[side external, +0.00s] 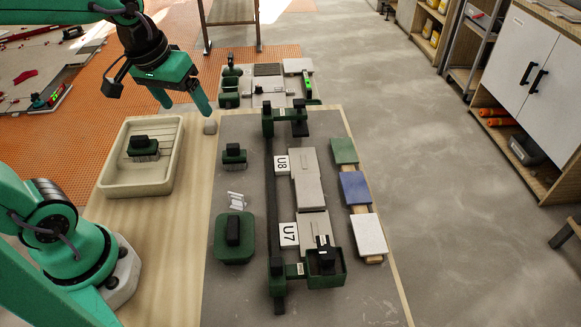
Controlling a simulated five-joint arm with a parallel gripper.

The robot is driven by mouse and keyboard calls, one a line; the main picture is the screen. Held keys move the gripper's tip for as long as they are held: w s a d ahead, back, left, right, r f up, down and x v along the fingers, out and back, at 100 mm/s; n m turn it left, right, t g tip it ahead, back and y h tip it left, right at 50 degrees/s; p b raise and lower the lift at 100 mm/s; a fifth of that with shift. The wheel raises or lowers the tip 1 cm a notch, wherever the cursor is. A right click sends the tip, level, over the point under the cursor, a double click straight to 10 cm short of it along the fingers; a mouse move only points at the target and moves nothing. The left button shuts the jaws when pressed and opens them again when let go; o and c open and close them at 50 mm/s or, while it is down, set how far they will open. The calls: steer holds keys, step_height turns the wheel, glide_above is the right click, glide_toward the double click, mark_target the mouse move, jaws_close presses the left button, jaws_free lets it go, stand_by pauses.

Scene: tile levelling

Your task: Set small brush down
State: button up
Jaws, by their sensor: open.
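My gripper (187,108) is open and empty, with its fingers pointing down above the far end of the wooden bench. A brush (143,146) with a black handle and pale bristles sits in the cream tray (111,180), in front of and left of my gripper. A smaller green-and-black brush-like block (234,156) stands on the grey mat (219,193), right of the tray and apart from my gripper. I cannot tell for sure which of the two is the small brush. Neither is touched by my fingers.
A dark rail frame (270,190) with pale tiles (306,185) stands on the mat. A green block with a black handle (234,238) and white spacers (236,199) lie left of it. Coloured tiles (354,186) line the right.

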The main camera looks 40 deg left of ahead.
steer(key=s+r+m+t, duration=0.1)
steer(key=s+m+t, duration=0.1)
steer(key=s, duration=0.5)
steer(key=shift+d+m, duration=0.3)
steer(key=shift+m, duration=0.4)
stand_by(0.5)
